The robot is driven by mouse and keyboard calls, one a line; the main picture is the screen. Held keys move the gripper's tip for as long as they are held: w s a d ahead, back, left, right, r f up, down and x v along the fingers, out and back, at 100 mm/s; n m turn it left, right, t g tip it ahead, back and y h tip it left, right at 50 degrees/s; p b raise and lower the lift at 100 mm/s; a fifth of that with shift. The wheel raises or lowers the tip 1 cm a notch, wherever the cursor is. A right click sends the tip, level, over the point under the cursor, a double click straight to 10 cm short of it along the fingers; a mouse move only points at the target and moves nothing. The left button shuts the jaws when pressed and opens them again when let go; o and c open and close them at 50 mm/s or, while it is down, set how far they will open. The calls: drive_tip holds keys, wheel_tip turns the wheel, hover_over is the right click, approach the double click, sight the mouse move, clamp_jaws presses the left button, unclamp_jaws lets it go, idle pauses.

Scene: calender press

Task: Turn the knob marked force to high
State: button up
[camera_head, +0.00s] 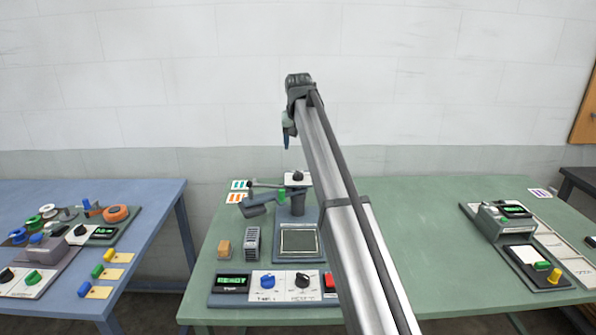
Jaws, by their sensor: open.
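The press's front control panel (220,300) stands near the front edge of the green table. It has a blue knob (267,281) on the left and a black knob (302,280) on the right, each on a white plate with a printed label. The labels are too blurred to read for sure, so I cannot tell which knob is marked force or where the pointers stand. My gripper (287,141) is small in the picture, open, high above and behind the panel, apart from both knobs. My arm covers the area right of the panel.
A lit green display (233,281) and a red button (329,281) flank the knobs. Behind stand the press with its lever (257,206) and square plate (299,240), a grey slotted block (252,241) and a wooden block (223,248). Another device (505,222) stands right.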

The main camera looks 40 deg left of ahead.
sight(298, 172)
drive_tip(key=x, duration=1.3)
drive_tip(key=shift+w+a+f, duration=0.1)
drive_tip(key=shift+f, duration=0.25)
drive_tip(key=shift+c, duration=0.4)
drive_tip(key=c, duration=0.9)
